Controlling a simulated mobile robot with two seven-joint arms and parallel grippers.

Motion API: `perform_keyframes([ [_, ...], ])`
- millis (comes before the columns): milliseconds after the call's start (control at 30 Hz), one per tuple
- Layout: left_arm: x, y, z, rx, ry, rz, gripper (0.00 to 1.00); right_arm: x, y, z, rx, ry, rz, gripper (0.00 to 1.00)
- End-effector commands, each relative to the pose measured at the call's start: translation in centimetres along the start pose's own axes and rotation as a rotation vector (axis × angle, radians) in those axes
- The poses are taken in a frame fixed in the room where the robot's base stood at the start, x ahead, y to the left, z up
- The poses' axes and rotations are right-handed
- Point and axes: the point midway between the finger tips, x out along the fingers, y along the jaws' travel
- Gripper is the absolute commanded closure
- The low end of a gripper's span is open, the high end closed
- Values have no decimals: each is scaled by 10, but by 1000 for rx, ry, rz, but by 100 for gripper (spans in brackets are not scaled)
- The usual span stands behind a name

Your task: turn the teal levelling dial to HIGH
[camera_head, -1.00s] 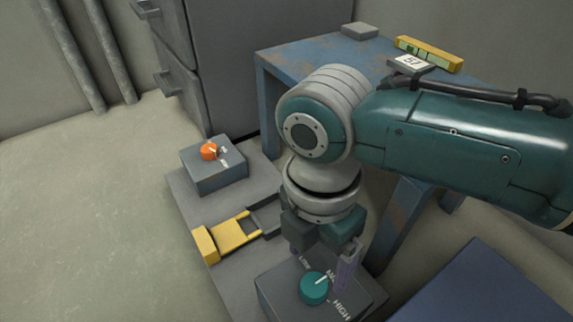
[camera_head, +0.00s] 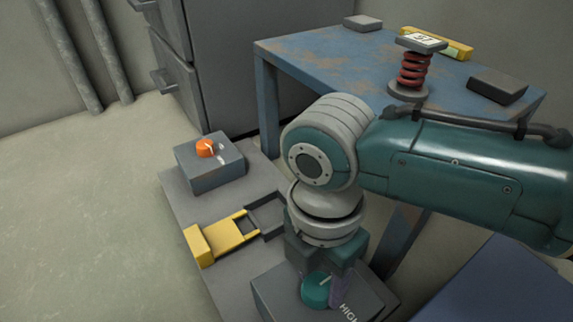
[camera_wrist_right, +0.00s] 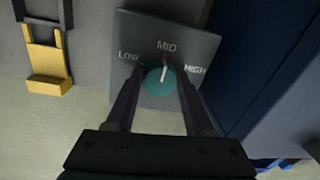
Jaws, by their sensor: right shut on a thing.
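The teal dial (camera_head: 316,291) sits on a grey box (camera_head: 274,298) marked LOW, MID and HIGH. The dial (camera_wrist_right: 160,83) also shows in the right wrist view, its white pointer at about MID, beside a small red mark. My right gripper (camera_wrist_right: 160,75) reaches down over the box, one finger on each side of the dial, shut on it. In the head view the right gripper (camera_head: 325,280) partly covers the dial and the labels. My left gripper is in neither view.
An orange dial (camera_head: 206,148) on another grey box and a yellow sliding handle (camera_head: 200,245) share the grey base. A blue table (camera_head: 330,58) behind carries a red spring stand (camera_head: 414,72), a yellow level (camera_head: 450,47) and dark blocks. A blue surface (camera_head: 505,285) lies at lower right.

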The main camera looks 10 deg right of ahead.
Motion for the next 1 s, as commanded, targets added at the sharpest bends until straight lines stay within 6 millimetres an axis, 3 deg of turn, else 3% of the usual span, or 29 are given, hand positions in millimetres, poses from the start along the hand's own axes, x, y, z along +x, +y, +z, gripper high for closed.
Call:
perform_keyframes([
  [67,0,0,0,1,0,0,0,0,0,0,0,0,-1,61],
  [400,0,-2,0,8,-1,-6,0,0,0,0,0,0,-1,99],
  [767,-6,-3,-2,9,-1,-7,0,-2,-1,0,46,5,-2,100],
  [1000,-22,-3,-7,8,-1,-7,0,-4,-2,-1,193,16,-4,100],
])
